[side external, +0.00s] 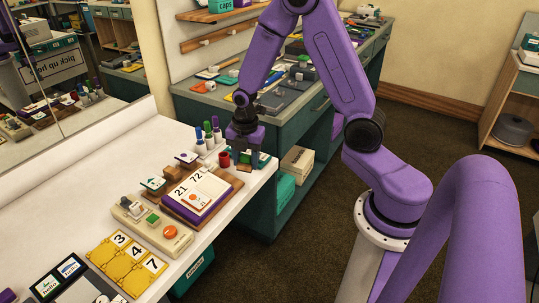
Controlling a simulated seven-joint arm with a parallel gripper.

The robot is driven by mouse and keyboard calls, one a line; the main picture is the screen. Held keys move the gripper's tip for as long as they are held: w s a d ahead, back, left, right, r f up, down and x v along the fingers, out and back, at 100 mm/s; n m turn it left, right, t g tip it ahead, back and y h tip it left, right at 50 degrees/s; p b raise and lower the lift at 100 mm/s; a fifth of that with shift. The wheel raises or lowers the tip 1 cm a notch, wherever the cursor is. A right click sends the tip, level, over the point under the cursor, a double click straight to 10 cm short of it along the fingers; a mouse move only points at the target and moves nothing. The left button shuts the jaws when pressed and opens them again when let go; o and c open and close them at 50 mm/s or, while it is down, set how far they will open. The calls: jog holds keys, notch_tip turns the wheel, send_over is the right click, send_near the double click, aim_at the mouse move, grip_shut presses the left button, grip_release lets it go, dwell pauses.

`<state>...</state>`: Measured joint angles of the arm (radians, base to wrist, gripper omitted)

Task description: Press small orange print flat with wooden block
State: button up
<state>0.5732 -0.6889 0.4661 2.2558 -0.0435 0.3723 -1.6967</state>
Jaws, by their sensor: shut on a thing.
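My gripper (243,156) points down over the far right end of the white counter. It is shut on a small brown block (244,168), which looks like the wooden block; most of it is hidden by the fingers. I cannot tell whether the block touches what lies under it.
A red cup (224,160) stands close left of my gripper, with several markers (207,132) behind it. Another brown block (172,173) and stamps stand behind the board. A beige device (150,226) and yellow number tiles (127,262) lie nearer. Bare counter (60,200) lies left.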

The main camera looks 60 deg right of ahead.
aim_at(196, 199)
jog(key=w+a+n, duration=0.2)
jog(key=a, duration=0.2)
jog(key=w+a+f+n, duration=0.1)
jog(key=w+a+n, duration=0.1)
jog(key=w+a, duration=0.1)
jog(key=w+a+n+t, duration=0.1)
jog(key=w+a, duration=0.2)
jog(key=a, duration=0.2)
jog(key=shift+w+a+f+n, duration=0.2)
jog(key=shift+f+n, duration=0.2)
jog(key=shift+w+f, duration=0.2)
jog(key=shift+f, duration=1)
jog(key=shift+w+f, duration=0.2)
jog(key=shift+f, duration=1)
jog(key=shift+f, duration=0.55)
jog(key=shift+r, duration=0.1)
jog(key=shift+s+r, duration=0.2)
jog(key=shift+r, duration=1.25)
jog(key=shift+s+r, duration=0.2)
jog(key=shift+r, duration=1.25)
